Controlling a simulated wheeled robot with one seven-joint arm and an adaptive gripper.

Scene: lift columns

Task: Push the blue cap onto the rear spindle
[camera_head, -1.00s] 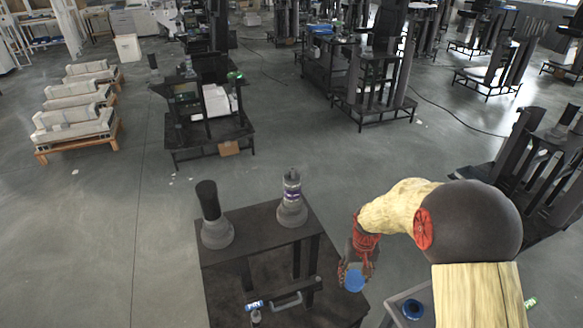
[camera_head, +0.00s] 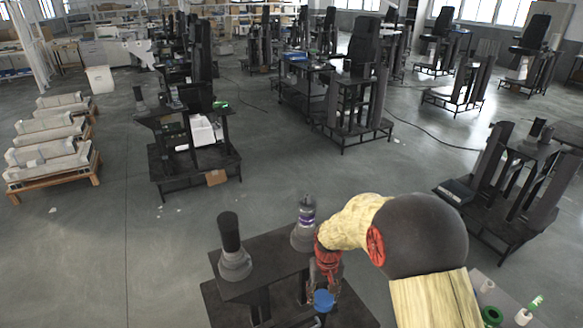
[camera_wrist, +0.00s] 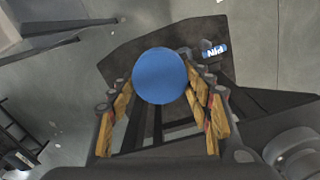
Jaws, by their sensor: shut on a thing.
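The blue cap (camera_head: 323,301) is held in my gripper (camera_head: 324,288), low in front of the dark stand (camera_head: 275,262). In the wrist view the round blue cap (camera_wrist: 160,75) sits between the two fingers, its flat face toward the camera. Two spindles stand on the stand's top: one with a plain black top (camera_head: 230,232) at left, one with a purple band (camera_head: 305,222) at right, close to my wrist. I cannot tell which is called the rear one. The cap is apart from both tops. A pin with a blue label (camera_wrist: 214,50) shows beyond the right finger.
A side table at the lower right holds a green ring (camera_head: 492,316), a white cylinder (camera_head: 488,287) and a green-and-white tube (camera_head: 536,302). Another dark stand (camera_head: 515,185) is at right. Open grey floor lies behind and left of the stand.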

